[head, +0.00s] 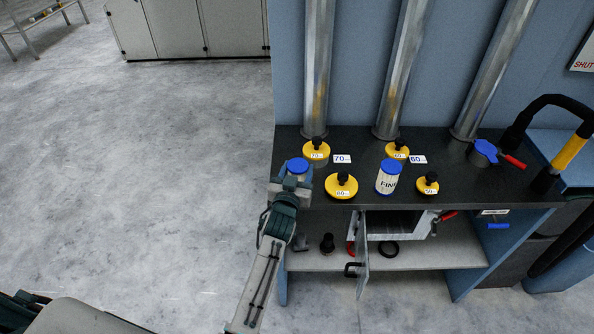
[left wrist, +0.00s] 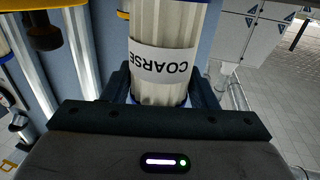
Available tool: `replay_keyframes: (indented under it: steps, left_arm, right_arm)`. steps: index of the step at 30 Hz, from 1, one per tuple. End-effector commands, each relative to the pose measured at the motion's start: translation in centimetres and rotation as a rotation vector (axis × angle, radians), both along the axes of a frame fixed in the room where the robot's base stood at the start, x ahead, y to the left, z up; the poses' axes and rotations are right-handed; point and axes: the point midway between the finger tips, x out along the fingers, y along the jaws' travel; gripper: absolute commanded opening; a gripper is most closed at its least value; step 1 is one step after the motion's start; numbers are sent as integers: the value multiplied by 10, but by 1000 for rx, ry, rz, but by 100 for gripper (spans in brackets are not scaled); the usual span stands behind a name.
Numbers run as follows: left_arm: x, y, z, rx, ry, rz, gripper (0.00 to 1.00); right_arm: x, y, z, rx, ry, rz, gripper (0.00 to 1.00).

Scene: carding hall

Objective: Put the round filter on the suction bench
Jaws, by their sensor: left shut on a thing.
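My left gripper (head: 292,183) is shut on a pleated round filter with a blue cap (head: 297,165), at the left end of the dark bench top (head: 450,186). In the left wrist view this filter (left wrist: 160,84) is pale, with a white band reading COARSE. It stands between the fingers; whether its base touches the bench cannot be told. A second blue-capped filter (head: 388,178), its label starting "FIN", stands on the bench between yellow discs. My right gripper is not in view.
Yellow knobbed discs sit on the bench: one (head: 341,187) at the front left, one (head: 427,184) right of the second filter, others by the pipes. A blue-lidded port (head: 485,151) is at the right. Below, a door (head: 362,256) stands open above a shelf (head: 430,257).

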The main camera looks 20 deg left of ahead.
Motion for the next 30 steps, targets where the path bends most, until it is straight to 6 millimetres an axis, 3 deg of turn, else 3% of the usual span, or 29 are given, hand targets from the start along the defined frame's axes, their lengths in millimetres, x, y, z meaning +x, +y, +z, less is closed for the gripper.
replay_keyframes:
  steps: [3, 4, 6, 7, 19, 30]
  left_arm:
    - [0, 0, 2, 1, -1, 0, 28]
    - [0, 0, 2, 1, 0, 0, 59]
    - [0, 0, 1, 1, 0, 0, 72]
    - [0, 0, 1, 1, 0, 0, 75]
    - [-9, 0, 1, 0, 1, 0, 75]
    - [-80, -4, 3, -1, 3, 0, 75]
  right_arm:
    - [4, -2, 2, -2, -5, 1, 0]
    - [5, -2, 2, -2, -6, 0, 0]
    - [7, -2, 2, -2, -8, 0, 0]
    - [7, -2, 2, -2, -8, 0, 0]
    - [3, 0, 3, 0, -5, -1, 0]
    - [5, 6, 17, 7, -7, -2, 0]
